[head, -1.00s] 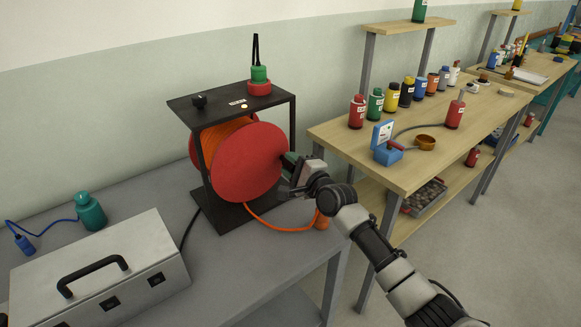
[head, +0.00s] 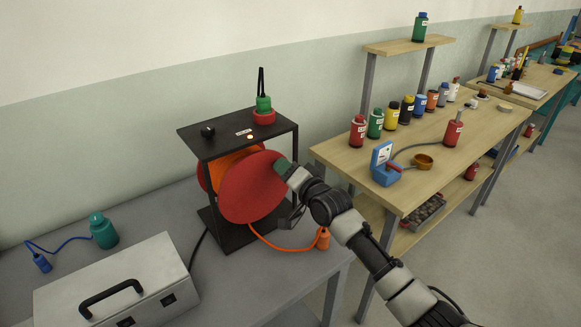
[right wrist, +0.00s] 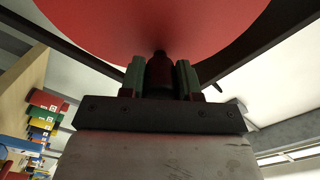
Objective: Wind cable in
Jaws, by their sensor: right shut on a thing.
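The cable reel (head: 246,190) has red round flanges and orange cable (head: 226,166) wound on it, in a black frame (head: 237,135) on the grey bench. A length of orange cable runs from the reel's base along the bench to an orange plug (head: 323,238) at the right edge. My right gripper (head: 283,168) is at the upper right of the front flange. In the right wrist view its green fingers (right wrist: 160,77) are shut on a dark handle (right wrist: 159,72) below the red flange (right wrist: 155,22). The handle is hidden in the head view. My left gripper is out of view.
A metal case (head: 118,280) and a teal bottle (head: 103,230) stand left of the reel. A green and red stacked object (head: 263,108) sits on the frame's top. A wooden workbench (head: 420,150) with several bottles is at the right.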

